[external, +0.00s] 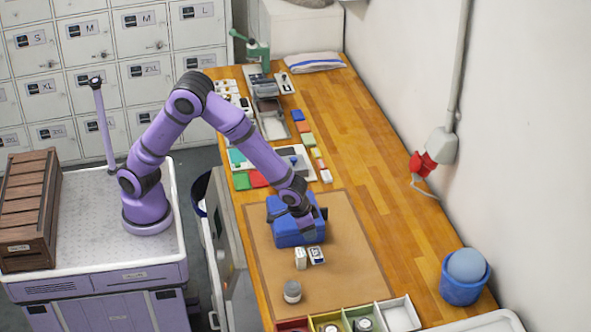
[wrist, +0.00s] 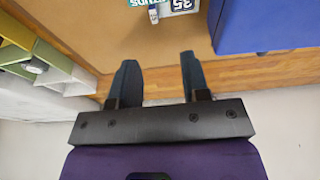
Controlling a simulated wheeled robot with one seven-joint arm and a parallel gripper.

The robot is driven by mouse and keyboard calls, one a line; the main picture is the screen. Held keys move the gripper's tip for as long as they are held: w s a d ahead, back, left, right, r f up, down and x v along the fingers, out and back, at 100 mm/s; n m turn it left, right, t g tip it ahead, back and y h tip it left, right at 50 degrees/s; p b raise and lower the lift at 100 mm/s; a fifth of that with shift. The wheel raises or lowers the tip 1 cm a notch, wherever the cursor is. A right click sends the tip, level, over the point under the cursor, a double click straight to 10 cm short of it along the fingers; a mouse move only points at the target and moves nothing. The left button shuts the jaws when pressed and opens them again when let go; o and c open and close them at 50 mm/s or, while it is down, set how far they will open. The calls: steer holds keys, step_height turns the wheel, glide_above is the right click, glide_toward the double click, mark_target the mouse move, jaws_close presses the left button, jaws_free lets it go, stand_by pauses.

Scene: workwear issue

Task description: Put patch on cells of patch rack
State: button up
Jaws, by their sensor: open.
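My gripper (external: 308,222) is low over the brown mat, at the near right side of a blue box-like thing (external: 288,232). In the wrist view my gripper (wrist: 158,60) has its two dark fingers apart, with nothing between them. The blue thing (wrist: 265,25) shows there at upper right. Two small white labelled pieces (external: 301,258) (external: 317,255) lie on the mat just in front of it; I cannot tell if either is the patch. A row of coloured compartments (external: 400,316) stands at the front edge; I cannot tell whether this is the patch rack.
A grey-lidded jar (external: 292,291) stands on the mat (external: 350,250). Coloured flat pieces (external: 258,179) and a white board lie behind the mat. A green press (external: 257,52) is at the far end. A blue bucket (external: 461,285) stands at right.

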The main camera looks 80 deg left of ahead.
steer(key=d+f, duration=0.1)
steer(key=f, duration=0.1)
glide_above(319, 258)
steer(key=s, duration=0.2)
step_height(319, 258, down, 5)
steer(key=shift+d+r, duration=0.1)
steer(key=shift+x, duration=2.8)
steer(key=shift+w, duration=0.15)
jaws_close()
